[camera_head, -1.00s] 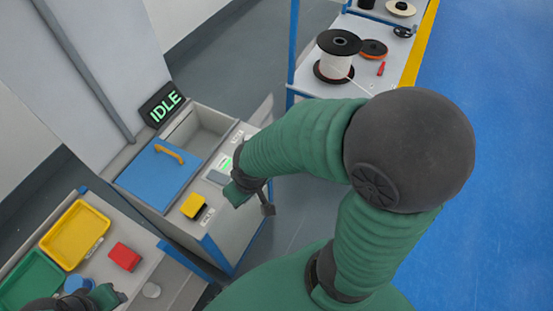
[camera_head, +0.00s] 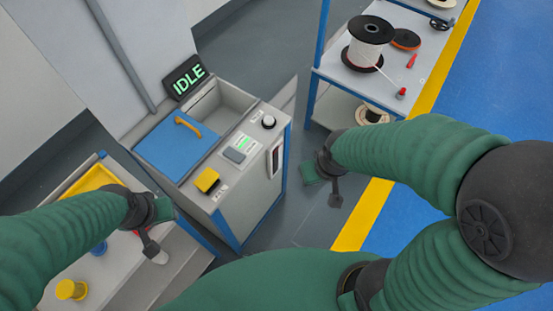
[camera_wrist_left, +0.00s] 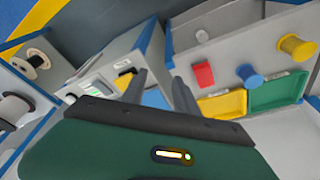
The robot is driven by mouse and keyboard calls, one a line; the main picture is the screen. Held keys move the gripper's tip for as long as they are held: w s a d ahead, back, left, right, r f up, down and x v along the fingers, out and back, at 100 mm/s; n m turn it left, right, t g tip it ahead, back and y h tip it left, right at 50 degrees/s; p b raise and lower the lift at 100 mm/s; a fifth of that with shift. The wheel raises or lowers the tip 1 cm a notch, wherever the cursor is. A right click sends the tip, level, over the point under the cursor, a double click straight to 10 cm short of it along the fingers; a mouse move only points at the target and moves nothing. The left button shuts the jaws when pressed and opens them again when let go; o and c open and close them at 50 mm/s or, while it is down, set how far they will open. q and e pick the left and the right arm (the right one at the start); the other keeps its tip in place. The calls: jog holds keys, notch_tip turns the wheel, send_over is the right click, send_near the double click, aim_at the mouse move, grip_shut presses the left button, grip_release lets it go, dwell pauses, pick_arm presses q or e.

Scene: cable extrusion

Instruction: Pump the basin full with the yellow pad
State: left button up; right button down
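The yellow pad (camera_head: 207,180) sits on the front of a grey machine, unobstructed in the head view. It also shows in the left wrist view (camera_wrist_left: 123,82). The basin (camera_head: 210,105) is an open grey recess behind a blue lid (camera_head: 178,145) with a yellow handle. Its floor is mostly hidden. A dark sign (camera_head: 186,77) reads IDLE. My left gripper (camera_head: 150,243) is left of and below the pad, apart from it. Its fingers (camera_wrist_left: 160,80) stand apart and empty. My right gripper (camera_head: 328,186) is right of the machine, over the floor; its finger gap is unclear.
A side table (camera_head: 110,262) with coloured trays and spools is at the left. A shelf (camera_head: 345,75) with reels stands at the back right.

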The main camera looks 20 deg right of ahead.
pick_arm(q)
grip_shut()
dwell(1.5)
